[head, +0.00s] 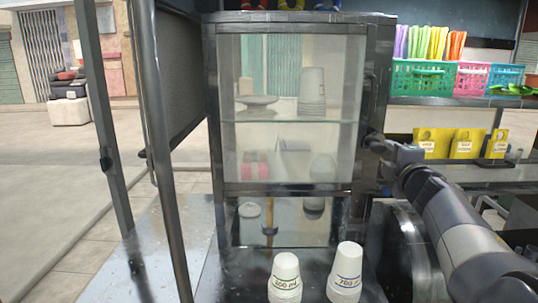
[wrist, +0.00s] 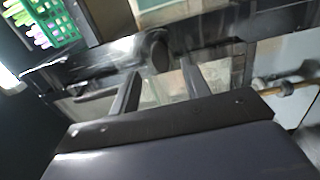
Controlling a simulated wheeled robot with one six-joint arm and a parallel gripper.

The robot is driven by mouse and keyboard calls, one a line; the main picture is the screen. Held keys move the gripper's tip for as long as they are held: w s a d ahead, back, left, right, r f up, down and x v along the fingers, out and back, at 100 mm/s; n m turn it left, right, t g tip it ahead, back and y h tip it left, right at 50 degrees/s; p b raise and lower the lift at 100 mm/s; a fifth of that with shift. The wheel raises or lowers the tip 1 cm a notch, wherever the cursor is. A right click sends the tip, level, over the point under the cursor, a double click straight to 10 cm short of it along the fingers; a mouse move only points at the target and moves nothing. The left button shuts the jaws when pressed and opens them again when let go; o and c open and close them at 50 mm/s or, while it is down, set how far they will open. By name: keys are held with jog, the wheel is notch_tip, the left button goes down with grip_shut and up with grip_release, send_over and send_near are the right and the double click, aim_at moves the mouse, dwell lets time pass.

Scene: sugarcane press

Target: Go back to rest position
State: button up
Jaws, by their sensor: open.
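My gripper (head: 376,146) is at the end of my grey arm, which reaches in from the right in the head view. It overlaps the dark right frame of the glass-fronted cabinet (head: 214,110); I cannot tell whether it touches. The cabinet door looks closed, with a plate (head: 257,100) and stacked cups (head: 312,90) behind the glass.
Two stacks of white cups, left (head: 286,277) and right (head: 345,272), stand upright on the metal counter (head: 225,275). A dark post (head: 165,150) rises at left. Green (head: 420,78) and pink (head: 472,80) baskets and yellow signs (head: 465,143) stand at right.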

aim_at(380, 149)
jog(key=w, duration=0.5)
jog(key=shift+w+p, duration=0.3)
jog(key=shift+p, duration=0.1)
jog(key=m+p, duration=0.1)
jog(key=m, duration=0.2)
jog(key=shift+s, duration=0.2)
jog(key=m+p, duration=0.1)
jog(key=m, duration=1)
jog(key=shift+a+f+m+p, duration=0.1)
jog(key=shift+m+p, duration=0.2)
jog(key=shift+p, duration=0.1)
jog(key=shift+m, duration=1.7)
